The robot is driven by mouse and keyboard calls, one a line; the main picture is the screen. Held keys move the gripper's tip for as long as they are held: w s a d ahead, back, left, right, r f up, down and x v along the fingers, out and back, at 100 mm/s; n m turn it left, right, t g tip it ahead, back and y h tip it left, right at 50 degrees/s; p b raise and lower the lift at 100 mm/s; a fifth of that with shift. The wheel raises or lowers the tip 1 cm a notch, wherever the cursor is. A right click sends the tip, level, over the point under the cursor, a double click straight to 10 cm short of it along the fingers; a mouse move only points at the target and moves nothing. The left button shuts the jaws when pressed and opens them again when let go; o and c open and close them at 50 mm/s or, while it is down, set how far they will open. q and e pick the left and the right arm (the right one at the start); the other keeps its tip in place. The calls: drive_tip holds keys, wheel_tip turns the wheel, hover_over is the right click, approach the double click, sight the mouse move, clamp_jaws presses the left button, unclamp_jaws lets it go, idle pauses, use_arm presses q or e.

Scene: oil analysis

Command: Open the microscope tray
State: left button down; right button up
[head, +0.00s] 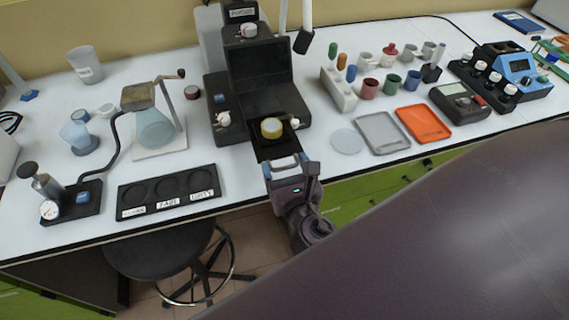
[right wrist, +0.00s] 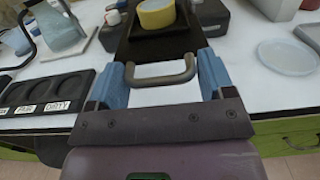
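The microscope (head: 262,75) is a tall dark machine at the middle of the bench. Its black tray (head: 275,148) sticks out at the front toward the bench edge. A yellow round container (head: 271,128) sits on the tray; it also shows in the right wrist view (right wrist: 157,14). My right gripper (head: 285,163) is at the tray's front. My left gripper is not in view.
A black label rack (head: 168,190) lies left of the tray. A clear round dish (head: 346,141), a grey tray (head: 383,132) and an orange tray (head: 423,123) lie to the right. A black stool (head: 160,248) stands below the bench edge.

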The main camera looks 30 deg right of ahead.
drive_tip(key=shift+o, duration=0.3)
drive_tip(key=shift+s, duration=0.3)
use_arm(q)
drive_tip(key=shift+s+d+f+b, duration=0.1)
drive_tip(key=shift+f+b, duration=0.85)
drive_tip(key=shift+b, duration=0.05)
use_arm(e)
drive_tip(key=v, duration=1)
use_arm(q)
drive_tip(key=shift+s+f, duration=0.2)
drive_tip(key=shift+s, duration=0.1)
use_arm(e)
drive_tip(key=shift+s, duration=0.1)
